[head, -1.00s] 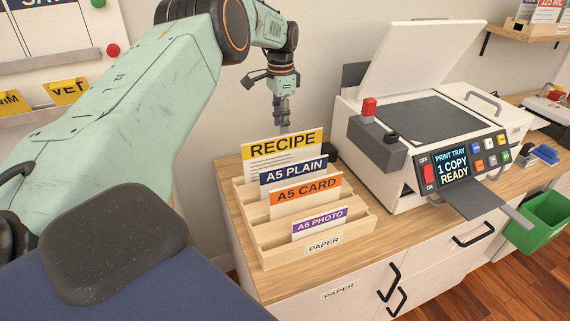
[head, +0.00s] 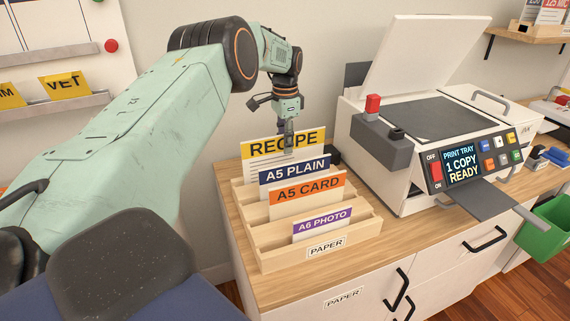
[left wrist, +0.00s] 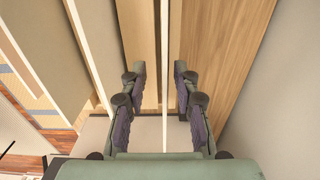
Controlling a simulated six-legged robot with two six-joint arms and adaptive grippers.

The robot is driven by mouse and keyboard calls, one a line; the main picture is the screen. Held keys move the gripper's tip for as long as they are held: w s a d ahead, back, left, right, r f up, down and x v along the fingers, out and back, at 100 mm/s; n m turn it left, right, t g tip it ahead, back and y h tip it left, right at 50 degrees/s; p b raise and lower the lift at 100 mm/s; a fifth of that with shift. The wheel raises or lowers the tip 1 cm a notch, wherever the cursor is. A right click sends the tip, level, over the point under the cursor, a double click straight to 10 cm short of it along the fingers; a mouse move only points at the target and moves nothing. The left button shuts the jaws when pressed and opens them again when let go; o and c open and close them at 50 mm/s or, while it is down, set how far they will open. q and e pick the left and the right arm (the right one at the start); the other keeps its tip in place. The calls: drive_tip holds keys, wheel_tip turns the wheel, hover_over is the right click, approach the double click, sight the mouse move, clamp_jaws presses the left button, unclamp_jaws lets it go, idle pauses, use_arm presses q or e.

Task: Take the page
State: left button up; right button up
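The RECIPE page (head: 262,149), white with a yellow header, stands upright in the rear slot of the wooden paper rack (head: 268,262). My left gripper (head: 289,146) is at its top edge, pointing down, and covers part of the header word. In the left wrist view the page shows edge-on as a thin pale strip (left wrist: 165,50). The open fingers of my left gripper (left wrist: 160,78) stand on either side of it, with gaps visible. The lower part of the page is hidden by the cards in front. My right gripper is not in view.
The A5 PLAIN (head: 294,171), A5 CARD (head: 308,190) and A6 PHOTO (head: 322,223) dividers stand close in front. A printer (head: 400,190) with a raised lid stands to the right, its display reading "1 COPY READY". A wall is behind.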

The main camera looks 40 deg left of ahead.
sight(285, 157)
use_arm(q)
drive_tip(key=f+b, duration=0.1)
drive_tip(key=f, duration=0.5)
drive_tip(key=shift+a, duration=0.2)
drive_tip(key=shift+a, duration=0.1)
drive_tip(key=shift+c, duration=0.3)
clamp_jaws()
drive_tip(key=shift+w, duration=0.1)
